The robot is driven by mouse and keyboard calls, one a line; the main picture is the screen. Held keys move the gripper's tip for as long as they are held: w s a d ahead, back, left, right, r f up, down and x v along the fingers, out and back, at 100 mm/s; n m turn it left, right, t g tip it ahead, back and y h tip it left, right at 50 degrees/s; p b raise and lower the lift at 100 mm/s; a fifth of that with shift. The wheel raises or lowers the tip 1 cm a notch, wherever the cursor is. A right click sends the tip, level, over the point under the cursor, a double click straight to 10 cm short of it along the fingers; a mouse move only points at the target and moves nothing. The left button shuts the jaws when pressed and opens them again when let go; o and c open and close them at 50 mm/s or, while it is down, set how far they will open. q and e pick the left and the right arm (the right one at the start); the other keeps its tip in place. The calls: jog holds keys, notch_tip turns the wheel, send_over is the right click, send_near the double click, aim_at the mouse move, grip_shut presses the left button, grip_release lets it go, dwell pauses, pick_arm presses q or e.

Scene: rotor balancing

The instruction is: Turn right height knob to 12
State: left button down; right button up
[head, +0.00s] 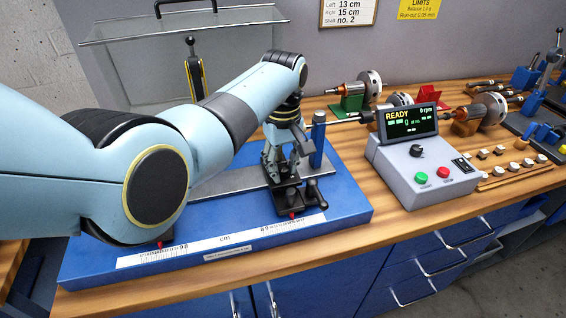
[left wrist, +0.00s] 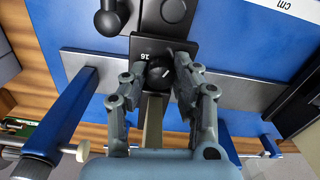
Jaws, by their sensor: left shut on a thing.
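The height knob (left wrist: 160,72) is a round black knob with a white pointer line, in the left wrist view. It sits on a black block (left wrist: 150,45) with the number 16 beside it. My left gripper (left wrist: 160,80) has its two fingers around the knob, one on each side, and is shut on it. In the head view, my left gripper (head: 284,163) points down at the black carriage (head: 291,198) on the blue base; the knob is hidden there. My right gripper is not in view.
The blue base (head: 345,205) carries a steel rail (head: 228,178) and a cm scale (head: 222,243). A blue post (head: 318,140) stands close right of the gripper. A control box (head: 425,175) reading READY stands further right. Rotors (head: 370,84) stand behind. A transparent cover (head: 120,30) is behind my arm.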

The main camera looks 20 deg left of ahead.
aim_at(283, 168)
pick_arm(q)
jog(key=c, duration=1)
grip_release()
notch_tip(283, 168, up, 12)
